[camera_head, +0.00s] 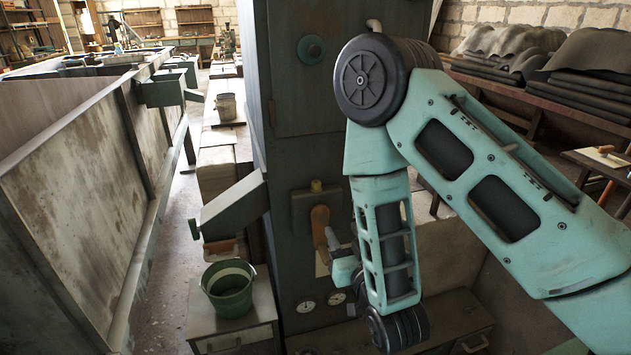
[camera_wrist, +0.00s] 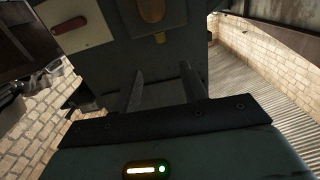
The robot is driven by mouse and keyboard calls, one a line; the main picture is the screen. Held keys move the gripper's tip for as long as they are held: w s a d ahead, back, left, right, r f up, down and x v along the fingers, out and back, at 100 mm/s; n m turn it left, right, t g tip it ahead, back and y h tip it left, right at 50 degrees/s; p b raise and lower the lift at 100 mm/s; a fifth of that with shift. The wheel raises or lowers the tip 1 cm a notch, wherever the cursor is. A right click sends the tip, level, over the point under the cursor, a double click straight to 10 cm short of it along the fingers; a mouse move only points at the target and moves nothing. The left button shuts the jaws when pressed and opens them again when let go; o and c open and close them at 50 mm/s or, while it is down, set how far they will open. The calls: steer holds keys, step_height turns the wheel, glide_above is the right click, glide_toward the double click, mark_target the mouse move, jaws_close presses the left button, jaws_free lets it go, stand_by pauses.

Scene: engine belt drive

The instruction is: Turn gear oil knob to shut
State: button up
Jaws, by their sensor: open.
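A dark cabinet column (camera_head: 292,150) stands in the middle of the head view. It carries an orange-brown handle (camera_head: 320,226) below a small yellowish fitting (camera_head: 316,186), and a teal round knob (camera_head: 311,47) higher up. No label is readable, so I cannot tell which is the gear oil knob. My gripper (camera_head: 331,238) is close to the orange-brown handle, partly hidden by my arm; contact cannot be judged. In the wrist view my gripper (camera_wrist: 162,80) has its two fingers apart with nothing between them. A brownish round part (camera_wrist: 152,9) on a dark panel lies beyond the fingertips.
Two round gauges (camera_head: 336,298) sit low on the column. A green bucket (camera_head: 229,288) stands on a small cabinet to the left. An angled grey chute (camera_head: 229,207) juts left from the column. A long metal trough (camera_head: 85,205) fills the left side.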

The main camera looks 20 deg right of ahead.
steer(key=shift+w+b, duration=1)
steer(key=shift+b, duration=0.85)
steer(key=b, duration=0.3)
glide_toward(318, 188)
steer(key=w, duration=0.8)
steer(key=shift+w+a+r, duration=0.1)
steer(key=shift+w, duration=0.15)
jaws_close()
